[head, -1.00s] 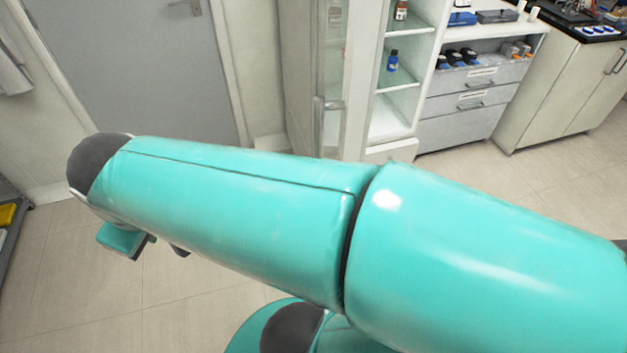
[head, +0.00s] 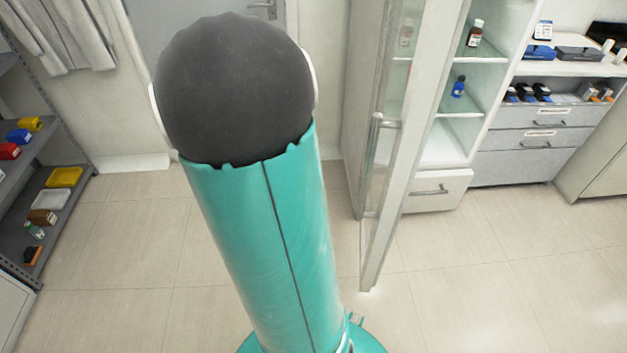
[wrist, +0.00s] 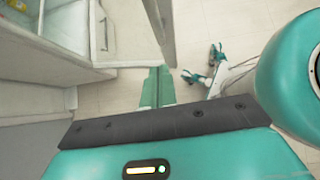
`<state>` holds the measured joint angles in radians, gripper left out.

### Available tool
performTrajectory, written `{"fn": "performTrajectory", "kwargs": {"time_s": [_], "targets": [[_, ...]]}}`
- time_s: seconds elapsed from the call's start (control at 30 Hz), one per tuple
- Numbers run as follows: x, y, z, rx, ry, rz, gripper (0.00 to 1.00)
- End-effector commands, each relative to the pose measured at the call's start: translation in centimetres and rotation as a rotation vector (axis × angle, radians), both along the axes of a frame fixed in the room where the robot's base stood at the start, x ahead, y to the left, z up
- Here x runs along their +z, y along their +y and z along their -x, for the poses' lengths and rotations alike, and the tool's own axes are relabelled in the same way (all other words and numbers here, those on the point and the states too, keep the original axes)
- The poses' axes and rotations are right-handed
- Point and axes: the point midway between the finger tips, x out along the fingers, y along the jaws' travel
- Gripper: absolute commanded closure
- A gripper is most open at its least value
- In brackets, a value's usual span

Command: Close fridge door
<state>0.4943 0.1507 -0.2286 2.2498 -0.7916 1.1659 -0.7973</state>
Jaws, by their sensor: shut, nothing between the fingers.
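The fridge (head: 438,160) is a tall white cabinet at the right of centre in the head view, with glass shelves holding a brown bottle (head: 475,33) and a blue bottle (head: 459,87). Its glass door (head: 381,205) stands open, swung out toward me, with a vertical metal handle (head: 372,150) on its left face. In the wrist view, a pale upright panel, likely the door (wrist: 160,22), shows at the top. My gripper (wrist: 158,70) is shut and empty below that panel, apparently apart from it. In the head view my arm hides the gripper.
A grey shelf rack (head: 62,150) with coloured bins stands at the left. A grey room door (head: 225,8) is behind my arm. Drawers (head: 530,138) stand right of the fridge. The tiled floor (head: 480,270) in front of the fridge is clear.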

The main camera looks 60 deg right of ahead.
Motion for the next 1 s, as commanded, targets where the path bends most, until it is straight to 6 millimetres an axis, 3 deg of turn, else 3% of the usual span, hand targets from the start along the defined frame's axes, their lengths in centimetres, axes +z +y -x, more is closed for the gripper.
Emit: {"fn": "performTrajectory", "kwargs": {"time_s": [0.43, 0.7, 1.0], "targets": [[-6.1, -3.1, 5.3, -0.003, -0.001, -0.002, 1.00], [-5.8, -4.8, 7.9, 0.001, -0.004, 0.000, 1.00], [-5.8, -5.0, 8.1, 0.002, -0.004, 0.000, 1.00]]}}
